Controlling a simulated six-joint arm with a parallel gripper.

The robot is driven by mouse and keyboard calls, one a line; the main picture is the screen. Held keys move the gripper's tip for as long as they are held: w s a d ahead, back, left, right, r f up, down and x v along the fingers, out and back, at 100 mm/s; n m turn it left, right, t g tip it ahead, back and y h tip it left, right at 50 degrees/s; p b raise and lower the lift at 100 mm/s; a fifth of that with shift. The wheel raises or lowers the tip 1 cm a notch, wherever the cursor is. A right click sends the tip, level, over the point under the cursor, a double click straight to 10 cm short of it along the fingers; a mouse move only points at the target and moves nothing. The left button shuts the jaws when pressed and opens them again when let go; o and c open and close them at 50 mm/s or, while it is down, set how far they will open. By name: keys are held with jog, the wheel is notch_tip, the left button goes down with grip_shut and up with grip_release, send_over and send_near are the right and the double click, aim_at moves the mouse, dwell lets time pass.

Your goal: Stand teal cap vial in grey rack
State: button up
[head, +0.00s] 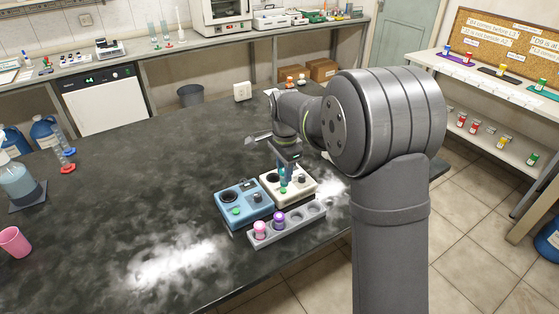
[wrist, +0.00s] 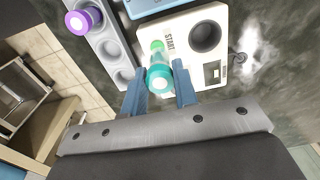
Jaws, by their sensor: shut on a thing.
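The teal cap vial (wrist: 160,77) is between the two blue fingers of my gripper (wrist: 161,88) in the wrist view, cap toward the camera. My gripper is shut on it. In the head view my gripper (head: 287,178) is over the white device, behind the rack, and the vial is small and partly hidden there. The grey rack (head: 298,225) lies in front of the devices. It holds a pink cap vial (head: 260,229) and a purple cap vial (head: 279,218) toward its left end; the holes to the right look empty. The rack (wrist: 108,49) also shows in the wrist view.
The white device (head: 306,187), with a dark round well and a START label, is beneath my gripper. A blue device (head: 243,212) stands left of it. A pink cup (head: 14,242) is at far left. The dark bench (head: 130,190) is largely clear between.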

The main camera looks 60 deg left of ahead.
jog(key=shift+s+d+f, duration=0.2)
jog(key=shift+d+f, duration=0.45)
jog(key=shift+d, duration=0.8)
jog(key=shift+s+d+f, duration=0.15)
jog(key=shift+d+f, duration=0.5)
jog(key=shift+d, duration=0.85)
jog(key=shift+s+d+f, duration=0.2)
jog(key=shift+d+f, duration=0.45)
jog(key=shift+d, duration=0.8)
jog(key=shift+f, duration=1.4)
jog(key=o, duration=1.3)
jog(key=shift+r, duration=3)
